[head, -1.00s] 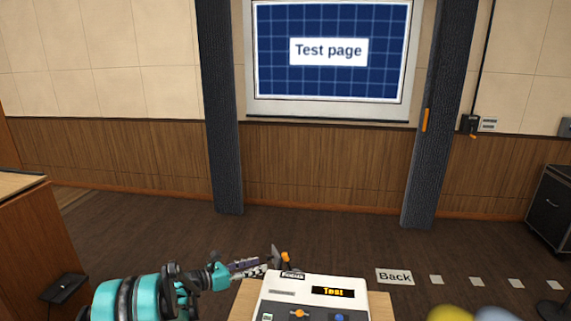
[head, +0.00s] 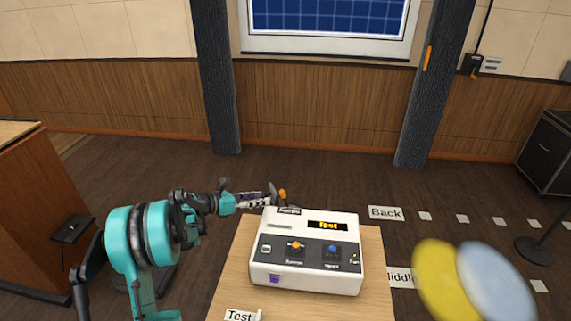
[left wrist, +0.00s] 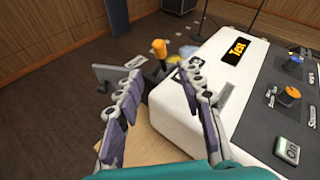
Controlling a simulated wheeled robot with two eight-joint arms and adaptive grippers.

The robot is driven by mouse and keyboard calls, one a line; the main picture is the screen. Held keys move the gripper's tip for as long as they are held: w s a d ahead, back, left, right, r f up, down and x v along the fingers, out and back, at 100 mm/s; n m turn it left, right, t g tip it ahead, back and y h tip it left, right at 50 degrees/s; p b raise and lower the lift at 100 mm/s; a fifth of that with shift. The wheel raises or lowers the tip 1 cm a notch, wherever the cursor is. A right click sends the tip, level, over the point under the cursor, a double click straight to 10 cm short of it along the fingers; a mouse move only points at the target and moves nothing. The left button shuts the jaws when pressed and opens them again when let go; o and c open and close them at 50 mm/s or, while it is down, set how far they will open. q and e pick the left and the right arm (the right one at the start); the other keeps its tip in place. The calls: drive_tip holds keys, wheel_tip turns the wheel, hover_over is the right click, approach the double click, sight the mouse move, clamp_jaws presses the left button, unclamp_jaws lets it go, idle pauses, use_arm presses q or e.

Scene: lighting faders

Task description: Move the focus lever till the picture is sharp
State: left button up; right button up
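The white console (head: 310,240) stands on a small wooden table, its display reading "Test". An orange-tipped lever (head: 283,195) stands at its back left corner by a small dark label too small to read surely; it also shows in the left wrist view (left wrist: 158,48). I take it for the focus lever. My left gripper (head: 268,199) is just left of the lever; in the left wrist view its fingers (left wrist: 165,80) are spread and empty, the orange tip beyond them. The projection screen (head: 325,18) shows only its lower blue grid, so its sharpness is hard to judge. My right gripper is out of view.
The console front has an orange knob (head: 296,246) and a blue knob (head: 332,250). The wooden table (head: 225,285) carries a "Test" label (head: 240,315). Blurred yellow (head: 445,282) and pale blue (head: 495,280) discs are at lower right. Floor labels include "Back" (head: 385,213).

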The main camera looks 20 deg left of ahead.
sight(281, 191)
use_arm(q)
drive_tip(key=w+d+r+g+y+p, duration=0.2)
drive_tip(key=w+r+g+p, duration=0.2)
drive_tip(key=r+p, duration=0.1)
drive_tip(key=shift+m+g, duration=0.4)
drive_tip(key=x, duration=0.2)
drive_tip(key=b+x, duration=0.1)
drive_tip(key=x, duration=0.5)
drive_tip(key=shift+s+a+f, duration=0.15)
drive_tip(key=shift+a+f, duration=0.15)
drive_tip(key=shift+f, duration=0.05)
clamp_jaws()
drive_tip(key=shift+d+r, duration=0.1)
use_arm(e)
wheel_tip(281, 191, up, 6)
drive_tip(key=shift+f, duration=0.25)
